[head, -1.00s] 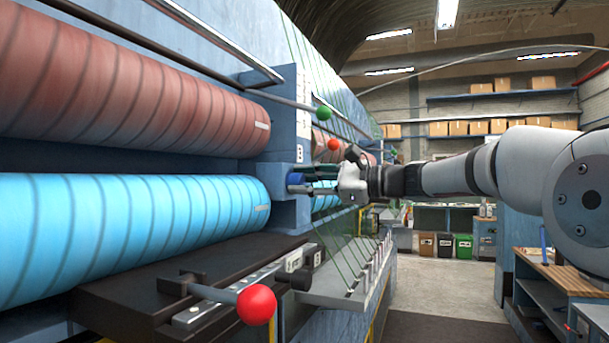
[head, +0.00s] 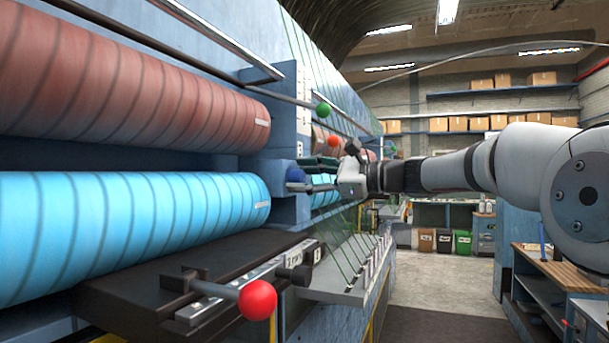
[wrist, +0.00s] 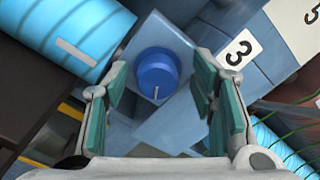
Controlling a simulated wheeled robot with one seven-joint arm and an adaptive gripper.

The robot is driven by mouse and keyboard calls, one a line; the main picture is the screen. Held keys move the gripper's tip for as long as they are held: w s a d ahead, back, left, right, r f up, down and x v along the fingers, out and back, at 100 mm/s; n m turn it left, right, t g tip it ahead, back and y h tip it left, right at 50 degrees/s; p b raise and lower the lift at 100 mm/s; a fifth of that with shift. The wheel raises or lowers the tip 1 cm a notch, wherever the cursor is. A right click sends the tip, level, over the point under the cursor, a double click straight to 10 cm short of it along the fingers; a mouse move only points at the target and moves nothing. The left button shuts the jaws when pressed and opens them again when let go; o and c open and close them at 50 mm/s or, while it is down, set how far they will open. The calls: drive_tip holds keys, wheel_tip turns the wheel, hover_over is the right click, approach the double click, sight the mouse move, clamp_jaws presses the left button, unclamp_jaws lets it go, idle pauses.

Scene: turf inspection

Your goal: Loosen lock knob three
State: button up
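Lock knob three is a round blue knob (wrist: 157,74) with a short white line on its face, on a blue block beside a label "3" (wrist: 238,50). In the head view the knob (head: 296,175) shows at the end of the blue roller. My gripper (head: 314,175) points at it from the right. In the wrist view its teal-padded fingers are spread wide, one left and one right of the knob, with visible gaps on both sides. The gripper is open and empty. How deep the knob sits between the fingertips is hard to tell.
The light-blue roller (head: 130,230) and brown-red roller (head: 120,95) lie left of the knob. A red-ball lever (head: 257,300) juts out below. Green strands (wrist: 285,137) run near the right finger. A label "5" (wrist: 312,16) is farther right. Open floor lies right of the machine.

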drive_tip(key=v, duration=1.2)
drive_tip(key=shift+r, duration=0.1)
